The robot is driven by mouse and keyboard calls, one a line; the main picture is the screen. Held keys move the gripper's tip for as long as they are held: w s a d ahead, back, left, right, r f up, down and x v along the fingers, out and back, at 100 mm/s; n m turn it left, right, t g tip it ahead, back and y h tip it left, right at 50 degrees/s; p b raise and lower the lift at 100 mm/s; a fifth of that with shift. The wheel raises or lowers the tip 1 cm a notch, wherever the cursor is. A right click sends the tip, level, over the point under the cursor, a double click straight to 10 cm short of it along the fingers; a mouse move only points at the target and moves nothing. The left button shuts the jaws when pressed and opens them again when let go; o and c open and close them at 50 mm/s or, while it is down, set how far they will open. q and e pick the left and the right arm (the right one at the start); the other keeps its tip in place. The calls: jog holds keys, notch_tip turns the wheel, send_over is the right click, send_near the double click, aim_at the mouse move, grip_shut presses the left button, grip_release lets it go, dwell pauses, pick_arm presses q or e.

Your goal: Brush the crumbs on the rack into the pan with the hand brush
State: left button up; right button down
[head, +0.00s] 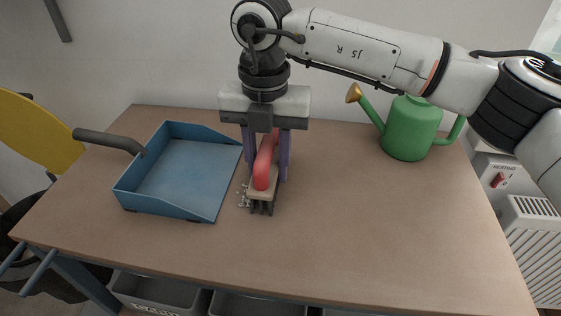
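The hand brush (263,178) has a red handle, a pale wooden block and dark bristles pointing down at the tabletop. My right gripper (267,172) is above it, its two purple fingers on either side of the red handle, shut on it. The crumbs (243,197) are a small cluster of pale bits just left of the brush. They lie on the wooden tabletop; I see no rack under them. The blue pan (187,172) lies left of the crumbs, its open side facing right and its grey handle pointing back left. My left gripper is not in view.
The wooden table (360,235) is clear at the front and right. A green watering can (411,128) stands at the back right. A yellow chair (38,130) is at the left, a white heater (530,225) at the right. Grey bins (160,292) sit below the front edge.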

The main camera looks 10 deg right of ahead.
jog(key=shift+w+a+r+p, duration=0.1)
jog(key=shift+w+a+p, duration=0.1)
jog(key=shift+a, duration=0.55)
jog(key=shift+w+a+r+p, duration=0.1)
jog(key=shift+w+a+p, duration=0.1)
jog(key=shift+a, duration=0.55)
jog(key=shift+w+a+f, duration=0.1)
jog(key=shift+w+a, duration=0.05)
jog(key=shift+a, duration=0.3)
jog(key=shift+w+a+f, duration=0.1)
jog(key=shift+a, duration=0.35)
jog(key=shift+r, duration=0.1)
jog(key=r+p, duration=0.1)
jog(key=d+r+p, duration=0.1)
jog(key=r, duration=0.3)
jog(key=shift+s+d+p, duration=0.2)
jog(key=shift+d+p, duration=0.05)
jog(key=shift+p, duration=0.15)
